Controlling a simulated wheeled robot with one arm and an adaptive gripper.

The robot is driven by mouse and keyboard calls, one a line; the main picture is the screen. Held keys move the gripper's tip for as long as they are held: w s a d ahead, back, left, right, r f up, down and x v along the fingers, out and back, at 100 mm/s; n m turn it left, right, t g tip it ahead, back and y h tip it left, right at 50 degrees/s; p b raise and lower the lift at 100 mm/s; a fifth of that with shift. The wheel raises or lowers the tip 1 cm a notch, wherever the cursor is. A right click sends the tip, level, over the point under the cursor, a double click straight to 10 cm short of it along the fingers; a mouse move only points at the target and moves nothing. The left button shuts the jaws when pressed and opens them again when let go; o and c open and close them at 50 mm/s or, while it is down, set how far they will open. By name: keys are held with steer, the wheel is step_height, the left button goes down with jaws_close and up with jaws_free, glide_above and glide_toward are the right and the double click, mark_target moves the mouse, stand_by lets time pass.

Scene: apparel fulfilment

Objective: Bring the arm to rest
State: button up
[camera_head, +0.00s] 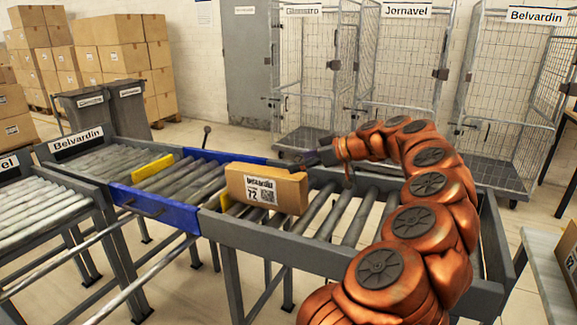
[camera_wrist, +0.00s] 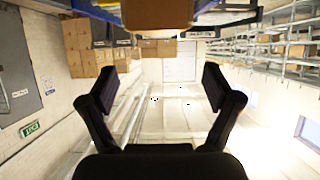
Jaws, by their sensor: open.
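My copper-coloured arm (camera_head: 420,220) arches over the right part of the roller conveyor in the head view. My gripper (camera_head: 325,152) is at its far end, above the conveyor's far rail, behind and to the right of a cardboard box. In the wrist view my gripper (camera_wrist: 160,88) is open with nothing between its two black fingers. A brown box shape also shows at the top edge of the wrist view (camera_wrist: 157,14).
The roller conveyor (camera_head: 255,238) has a blue section (camera_head: 160,207) with yellow strips. A "Belvardin" lane (camera_head: 92,160) lies at the left. Wire cages (camera_head: 400,60) stand behind. Dark bins (camera_head: 84,108) and stacked cartons (camera_head: 110,45) stand back left. A table (camera_head: 550,275) is at right.

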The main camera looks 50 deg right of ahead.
steer(key=shift+s+d+r, duration=0.2)
steer(key=shift+s+r, duration=0.05)
steer(key=shift+s, duration=0.3)
